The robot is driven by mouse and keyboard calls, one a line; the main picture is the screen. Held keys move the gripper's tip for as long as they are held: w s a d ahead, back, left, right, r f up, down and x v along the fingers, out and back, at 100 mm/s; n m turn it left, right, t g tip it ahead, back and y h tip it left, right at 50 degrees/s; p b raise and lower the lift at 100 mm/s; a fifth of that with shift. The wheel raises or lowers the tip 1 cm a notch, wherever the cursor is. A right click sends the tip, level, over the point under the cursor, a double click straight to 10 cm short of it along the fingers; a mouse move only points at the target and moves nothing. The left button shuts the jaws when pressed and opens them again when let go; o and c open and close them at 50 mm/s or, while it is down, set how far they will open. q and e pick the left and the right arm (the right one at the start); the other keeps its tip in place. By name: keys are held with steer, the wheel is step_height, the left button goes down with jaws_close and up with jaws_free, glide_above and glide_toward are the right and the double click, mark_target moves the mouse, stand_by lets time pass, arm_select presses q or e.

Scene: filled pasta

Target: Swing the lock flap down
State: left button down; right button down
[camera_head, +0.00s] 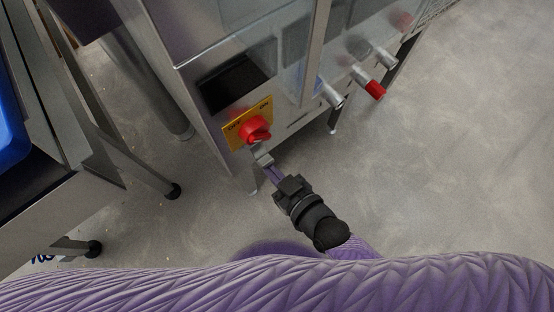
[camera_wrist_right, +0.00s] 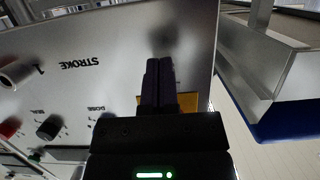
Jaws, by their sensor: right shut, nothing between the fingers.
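The red rotary switch (camera_head: 255,130) sits on a yellow OFF/ON plate (camera_head: 236,133) low on the steel machine's front. A small grey flap-like piece (camera_head: 263,157) hangs just below the switch; I take it for the lock flap. My right gripper (camera_head: 270,169) points up at this piece, its fingers shut and empty at its lower end; I cannot tell whether they touch. In the right wrist view the dark purple fingers (camera_wrist_right: 158,80) are together in front of the panel and hide part of the yellow plate (camera_wrist_right: 186,103). The flap is not clear there. My left gripper is out of view.
The steel machine panel (camera_wrist_right: 110,50) carries "STROKE" lettering and knobs (camera_wrist_right: 48,127). Handles, one red-tipped (camera_head: 368,83), stick out farther right. A steel table (camera_head: 70,190) with a blue item (camera_head: 12,120) stands at the left. Grey floor (camera_head: 450,170) is clear at right.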

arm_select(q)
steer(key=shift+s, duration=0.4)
arm_select(e)
steer(key=shift+w+a+f, duration=0.1)
steer(key=shift+w+f, duration=0.05)
steer(key=shift+f, duration=0.1)
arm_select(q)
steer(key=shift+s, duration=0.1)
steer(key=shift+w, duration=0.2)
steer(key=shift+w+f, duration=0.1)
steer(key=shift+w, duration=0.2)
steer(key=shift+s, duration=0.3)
